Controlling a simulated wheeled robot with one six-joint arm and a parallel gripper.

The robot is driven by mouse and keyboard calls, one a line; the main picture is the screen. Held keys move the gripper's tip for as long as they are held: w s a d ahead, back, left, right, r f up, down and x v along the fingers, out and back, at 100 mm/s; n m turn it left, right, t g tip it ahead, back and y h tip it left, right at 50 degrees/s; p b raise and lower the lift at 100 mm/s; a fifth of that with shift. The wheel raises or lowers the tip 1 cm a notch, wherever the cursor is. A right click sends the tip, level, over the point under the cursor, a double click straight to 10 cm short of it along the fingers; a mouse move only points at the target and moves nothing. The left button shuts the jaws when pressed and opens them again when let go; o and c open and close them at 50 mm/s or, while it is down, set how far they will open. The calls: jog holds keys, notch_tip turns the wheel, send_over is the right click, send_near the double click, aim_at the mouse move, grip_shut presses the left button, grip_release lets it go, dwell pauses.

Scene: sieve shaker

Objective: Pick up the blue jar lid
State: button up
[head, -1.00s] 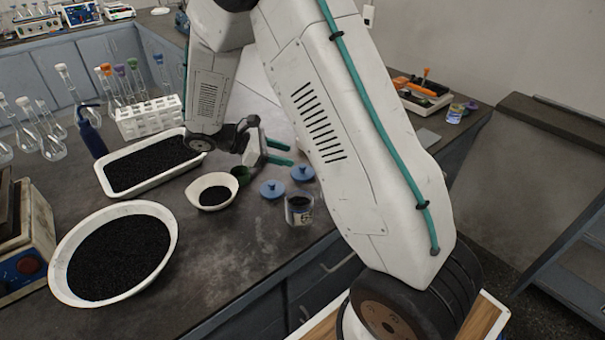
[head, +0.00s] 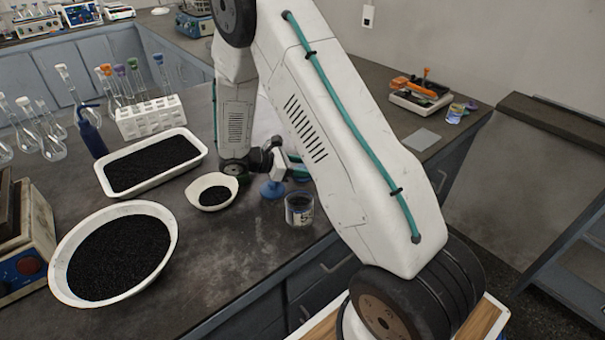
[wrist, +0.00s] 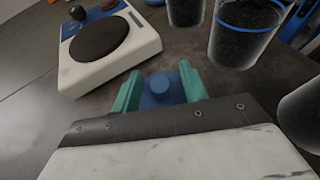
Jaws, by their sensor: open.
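A blue jar lid (wrist: 162,92) with a round knob lies between the two teal fingers of my gripper (wrist: 161,84) in the wrist view. The fingers are open on either side of it; I cannot tell whether they touch it. In the head view my gripper (head: 298,167) is low over the bench and partly hidden behind my arm. A blue lid (head: 272,190) shows just left of the fingers there. A second blue lid seen earlier is now mostly hidden by my gripper and arm. A clear jar (head: 299,210) with dark contents stands just in front.
A small white bowl (head: 211,192), a white tray (head: 152,163) and a large white bowl (head: 116,254), all holding black grains, are on the left. A white device with a dark round plate (wrist: 104,38) and dark-filled jars (wrist: 246,35) show in the wrist view. Bare bench (head: 232,245) lies in front.

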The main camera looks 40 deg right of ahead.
grip_shut()
